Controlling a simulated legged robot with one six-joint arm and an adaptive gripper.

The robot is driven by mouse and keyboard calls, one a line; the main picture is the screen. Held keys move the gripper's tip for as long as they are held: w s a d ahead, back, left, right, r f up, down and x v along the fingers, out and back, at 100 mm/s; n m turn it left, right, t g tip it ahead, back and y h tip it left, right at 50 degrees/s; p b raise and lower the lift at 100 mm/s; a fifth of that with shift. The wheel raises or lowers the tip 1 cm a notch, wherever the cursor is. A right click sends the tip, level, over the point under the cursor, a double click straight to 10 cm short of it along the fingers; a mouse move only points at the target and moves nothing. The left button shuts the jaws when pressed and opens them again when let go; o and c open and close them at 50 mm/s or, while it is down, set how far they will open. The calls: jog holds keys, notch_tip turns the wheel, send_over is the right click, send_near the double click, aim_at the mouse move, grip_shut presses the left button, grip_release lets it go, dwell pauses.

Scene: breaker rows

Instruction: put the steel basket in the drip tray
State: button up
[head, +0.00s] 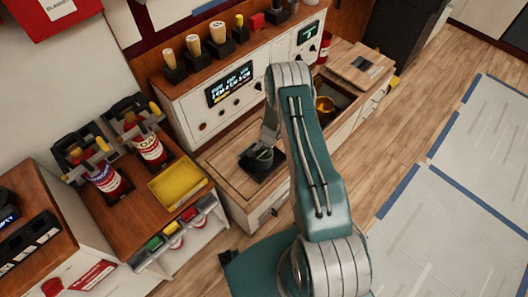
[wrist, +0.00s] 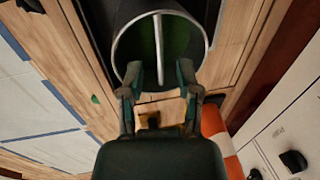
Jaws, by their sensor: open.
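A round steel rim with a straight bar across it, which looks like the steel basket (wrist: 158,15), shows in the wrist view over a dark hollow with green inside. My gripper (wrist: 160,74) is open, with its two fingers apart near the lower edge of the rim. I see nothing held; contact with the rim is unclear. In the head view my gripper (head: 268,143) is over a black square holder (head: 258,171) on the wooden bench, where the basket shows only in small part. A shallow yellow tray (head: 178,184) lies to the left; I cannot tell whether it is the drip tray.
A white control panel (head: 215,125) with knobs and a display stands behind the bench. An open recess with a copper-coloured item (head: 325,104) lies beyond my arm. Two cans (head: 148,149) stand behind the yellow tray. The taped floor (head: 450,205) at right is clear.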

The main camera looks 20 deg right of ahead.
jog(key=s+a+r+n+t, duration=0.1)
jog(key=s+a+r+n, duration=0.1)
jog(key=r, duration=1.2)
jog(key=s+a+r+n, duration=0.2)
jog(key=a+r+n, duration=0.1)
jog(key=r, duration=1.1)
jog(key=s+a+r+n+t, duration=0.1)
jog(key=s+a+r+n, duration=0.1)
jog(key=r, duration=1.2)
jog(key=s+a+r+n, duration=0.1)
jog(key=s+r+n, duration=0.1)
jog(key=s+r, duration=0.2)
jog(key=s+a+r+n+t, duration=0.1)
jog(key=s+r, duration=0.4)
jog(key=s, duration=0.6)
jog(key=s+a+r+n, duration=0.1)
jog(key=s+r+n, duration=0.2)
jog(key=s, duration=0.5)
jog(key=shift+a+r+n+t+h, duration=0.3)
jog(key=shift+r+h, duration=0.1)
jog(key=shift+r, duration=0.35)
